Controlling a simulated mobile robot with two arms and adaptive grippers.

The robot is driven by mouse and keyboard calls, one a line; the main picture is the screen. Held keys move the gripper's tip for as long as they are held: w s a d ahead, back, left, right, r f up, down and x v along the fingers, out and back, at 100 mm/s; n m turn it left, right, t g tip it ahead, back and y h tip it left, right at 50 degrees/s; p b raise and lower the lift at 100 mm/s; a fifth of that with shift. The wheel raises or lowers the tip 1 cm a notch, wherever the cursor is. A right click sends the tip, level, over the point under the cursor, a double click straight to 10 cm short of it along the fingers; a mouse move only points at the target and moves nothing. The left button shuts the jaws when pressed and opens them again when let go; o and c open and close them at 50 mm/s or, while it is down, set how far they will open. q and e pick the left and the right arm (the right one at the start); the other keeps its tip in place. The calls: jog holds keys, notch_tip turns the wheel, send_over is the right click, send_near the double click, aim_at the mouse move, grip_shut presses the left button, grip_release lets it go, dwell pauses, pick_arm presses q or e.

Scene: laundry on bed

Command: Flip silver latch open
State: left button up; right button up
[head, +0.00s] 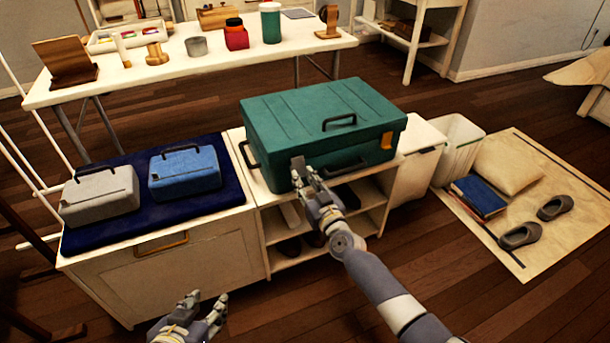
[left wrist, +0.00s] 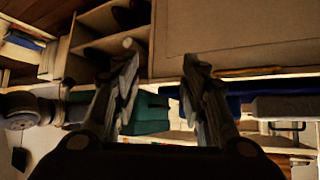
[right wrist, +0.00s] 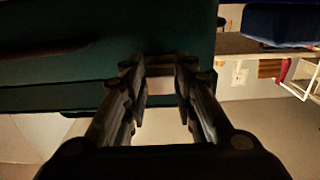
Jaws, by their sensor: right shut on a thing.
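A teal case (head: 325,115) with a black top handle lies closed on a white shelf unit. In the right wrist view the fingertips (right wrist: 160,72) meet the case's front and partly hide the latch. My left gripper (head: 207,308) is open and empty, low in front of the white cabinet; its fingers are apart in the left wrist view (left wrist: 160,68).
A grey case (head: 100,195) and a blue case (head: 185,173) sit on a dark blue cloth left of the teal case. A white bin (head: 460,140) stands to the right. A mat (head: 560,180) holds a pillow, a book and shoes. A table (head: 215,65) with small items is behind.

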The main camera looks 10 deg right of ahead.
jog(key=r+g+p, duration=0.1)
jog(key=p, duration=0.2)
jog(key=shift+d+p, duration=0.1)
jog(key=shift+p, duration=0.25)
jog(key=shift+s+f, duration=0.1)
jog(key=shift+f, duration=0.05)
pick_arm(q)
jog(key=s+a+f+g, duration=0.1)
jog(key=s+f+g, duration=0.2)
jog(key=s, duration=0.2)
jog(key=s+a+f+g+y, duration=0.1)
jog(key=s+a+f+g, duration=0.1)
jog(key=s, duration=0.3)
jog(key=shift+s+a+f+g+y, duration=0.3)
jog(key=shift+s+f+g, duration=0.05)
jog(key=shift+f+g, duration=0.4)
pick_arm(e)
jog(key=o, duration=1.1)
pick_arm(q)
jog(key=shift+d, duration=0.1)
pick_arm(e)
jog(key=shift+s+f, duration=0.1)
jog(key=v, duration=1.2)
